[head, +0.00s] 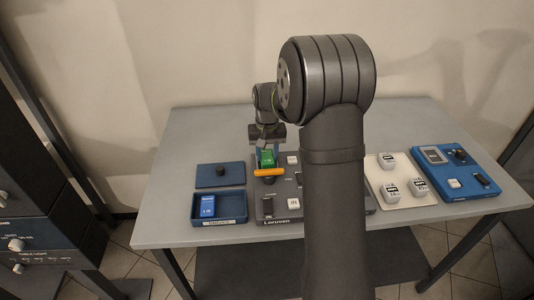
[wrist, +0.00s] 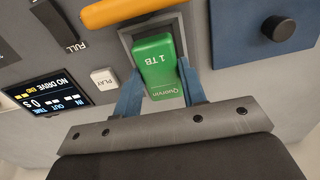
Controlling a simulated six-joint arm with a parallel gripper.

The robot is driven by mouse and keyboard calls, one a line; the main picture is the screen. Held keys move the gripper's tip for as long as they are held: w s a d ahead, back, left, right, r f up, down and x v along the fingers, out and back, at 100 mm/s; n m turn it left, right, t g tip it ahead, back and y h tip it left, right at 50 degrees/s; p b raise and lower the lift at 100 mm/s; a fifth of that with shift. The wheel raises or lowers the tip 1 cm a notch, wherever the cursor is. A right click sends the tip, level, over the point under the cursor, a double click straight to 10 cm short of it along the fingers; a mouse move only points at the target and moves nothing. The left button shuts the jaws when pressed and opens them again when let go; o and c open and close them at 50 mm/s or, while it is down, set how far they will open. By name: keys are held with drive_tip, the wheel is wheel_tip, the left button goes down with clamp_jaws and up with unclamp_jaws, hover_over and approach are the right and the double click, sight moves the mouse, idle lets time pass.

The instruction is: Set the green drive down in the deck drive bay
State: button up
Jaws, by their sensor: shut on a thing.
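The green drive (wrist: 158,62), marked 1 TB, is between the two blue fingers of my gripper (wrist: 160,88), which is shut on it. In the wrist view the drive overlaps the grey-rimmed drive bay (wrist: 127,38) of the deck (wrist: 90,45); how deep it sits is hard to tell. The deck's screen (wrist: 45,97) reads NO DRIVE. In the head view the green drive (head: 267,158) is under my gripper (head: 267,150), just behind the orange bar (head: 270,172), at the back left of the deck (head: 262,214).
Left of the deck are a blue lid with a black knob (head: 208,182) and a blue tray (head: 233,221) holding a blue drive (head: 208,206). On the right are a cream tray (head: 405,203) with white blocks and a blue panel (head: 455,165). My arm hides the deck's right part.

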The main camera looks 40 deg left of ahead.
sight(267, 156)
drive_tip(key=shift+f, duration=0.55)
drive_tip(key=o, duration=0.8)
wheel_tip(267, 156, up, 11)
idle(0.7)
wheel_tip(267, 156, down, 9)
drive_tip(key=shift+f, duration=0.1)
idle(0.7)
